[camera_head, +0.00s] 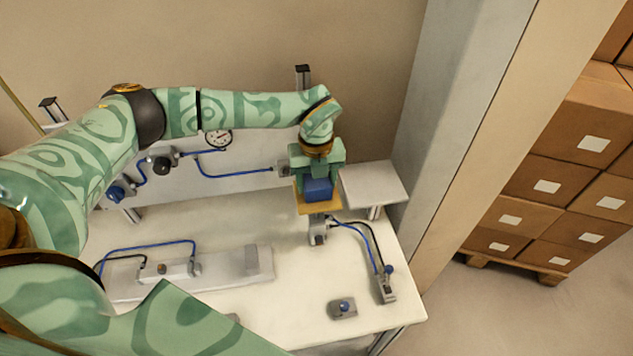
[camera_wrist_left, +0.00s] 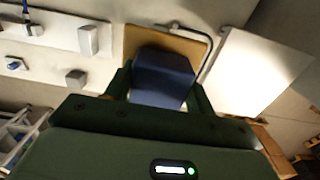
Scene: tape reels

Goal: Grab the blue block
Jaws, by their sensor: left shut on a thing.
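The blue block (camera_head: 318,188) is at the orange-tan plate (camera_head: 305,208) on the right part of the white bench. My left gripper (camera_head: 318,180) reaches down over it from above, with its fingers at the block's sides. In the left wrist view the blue block (camera_wrist_left: 162,78) sits between the two fingers (camera_wrist_left: 160,95), which are shut on it. The tan plate (camera_wrist_left: 195,45) shows behind the block there. I cannot tell whether the block still touches the plate. My right gripper is not in view.
A light square platform (camera_head: 374,184) stands just right of the block. Blue and black hoses run to fittings (camera_head: 384,286) on the bench (camera_head: 300,315). A gauge (camera_head: 218,139) is on the back panel. Stacked cartons (camera_head: 560,170) stand at right beyond a pillar (camera_head: 470,110).

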